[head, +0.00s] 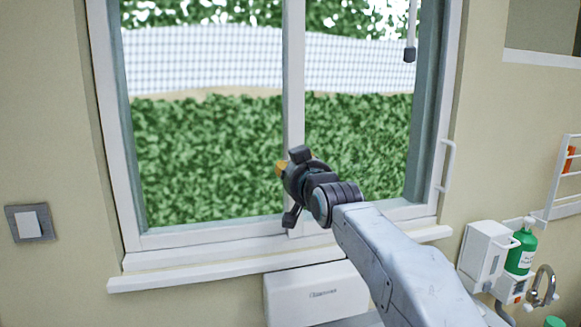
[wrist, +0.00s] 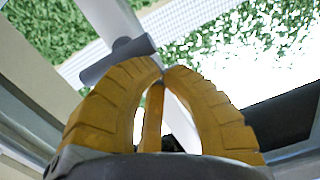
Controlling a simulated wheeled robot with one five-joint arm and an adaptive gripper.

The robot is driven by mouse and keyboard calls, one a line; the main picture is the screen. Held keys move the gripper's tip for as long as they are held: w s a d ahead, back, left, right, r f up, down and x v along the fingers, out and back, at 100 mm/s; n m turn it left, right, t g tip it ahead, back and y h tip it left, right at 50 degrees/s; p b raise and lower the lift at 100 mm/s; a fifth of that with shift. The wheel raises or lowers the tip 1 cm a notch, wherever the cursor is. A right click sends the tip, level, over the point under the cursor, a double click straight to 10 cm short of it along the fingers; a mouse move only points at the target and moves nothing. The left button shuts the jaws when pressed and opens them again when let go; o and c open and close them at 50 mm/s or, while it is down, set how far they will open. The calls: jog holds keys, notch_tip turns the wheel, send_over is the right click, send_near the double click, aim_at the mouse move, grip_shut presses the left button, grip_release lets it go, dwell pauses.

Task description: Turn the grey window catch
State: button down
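The grey window catch (wrist: 118,60) shows in the wrist view as a grey bar with a short stub, set against the pale window post. It lies just beyond and to the left of my fingertips, and I cannot tell whether they touch it. My gripper (wrist: 163,70) has ribbed yellow fingers with their tips drawn together and nothing visible between them. In the head view my gripper (head: 281,169) is in front of the window's middle post (head: 294,75). I cannot make out the catch there; my gripper and wrist seem to hide it.
A white window sill (head: 190,272) runs below, with a white box (head: 318,293) under it. A white handle (head: 446,165) is on the right frame. A green bottle (head: 522,248), a white dispenser (head: 484,250) and a tap (head: 542,285) stand at lower right. A switch (head: 31,223) is at left.

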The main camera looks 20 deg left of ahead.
jog(key=shift+s+f, duration=0.1)
jog(key=shift+s, duration=0.05)
dwell(0.5)
jog(key=v, duration=1.1)
jog(key=shift+s+d, duration=0.25)
jog(key=shift+d, duration=0.1)
dwell(0.5)
